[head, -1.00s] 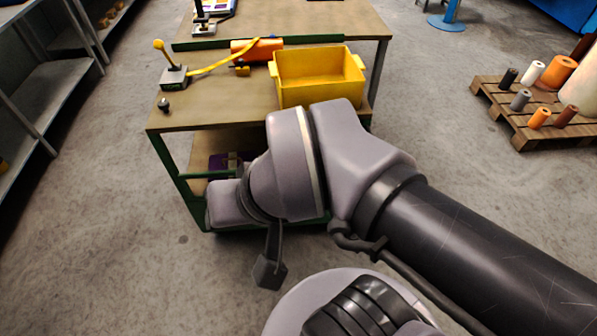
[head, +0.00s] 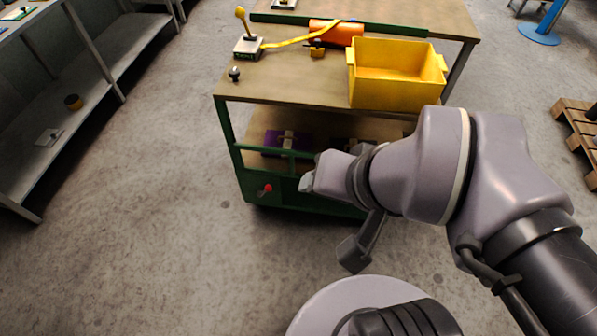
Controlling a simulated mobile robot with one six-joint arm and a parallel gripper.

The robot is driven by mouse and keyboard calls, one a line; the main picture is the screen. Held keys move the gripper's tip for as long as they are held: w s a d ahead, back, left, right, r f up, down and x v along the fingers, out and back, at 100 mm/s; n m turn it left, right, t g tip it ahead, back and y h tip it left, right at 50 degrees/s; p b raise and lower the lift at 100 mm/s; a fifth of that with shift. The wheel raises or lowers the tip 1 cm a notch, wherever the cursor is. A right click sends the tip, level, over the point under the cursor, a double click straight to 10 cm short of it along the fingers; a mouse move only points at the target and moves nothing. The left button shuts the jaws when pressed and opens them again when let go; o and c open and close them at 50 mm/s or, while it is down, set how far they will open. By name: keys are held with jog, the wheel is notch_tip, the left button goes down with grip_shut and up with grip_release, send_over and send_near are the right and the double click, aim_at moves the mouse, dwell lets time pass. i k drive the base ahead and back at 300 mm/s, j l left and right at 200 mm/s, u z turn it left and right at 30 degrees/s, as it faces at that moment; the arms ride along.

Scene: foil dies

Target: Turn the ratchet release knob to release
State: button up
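A small dark knob (head: 234,73) stands on the near left corner of the cart's top. Behind it is a small grey-green box with an upright yellow-tipped lever (head: 241,20). A yellow strap (head: 290,39) runs from this box to an orange roll (head: 336,33). A red-ended handle (head: 265,189) shows low on the cart's green front. I cannot tell which of these is the release knob. My gripper (head: 308,178) is in front of the cart's lower part, below the top and apart from the dark knob. Its fingers are too small and unclear to tell whether they are open.
A yellow bin (head: 397,75) stands on the right of the cart top (head: 300,82). A purple item (head: 287,142) lies on the lower shelf. Grey shelving (head: 75,90) stands at the left and a wooden pallet (head: 574,120) at the right. The floor left of the cart is clear.

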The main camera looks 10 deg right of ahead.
aim_at(234, 73)
jog(key=i+j, duration=0.1)
jog(key=i, duration=0.55)
jog(key=i+j, duration=0.1)
jog(key=i, duration=0.55)
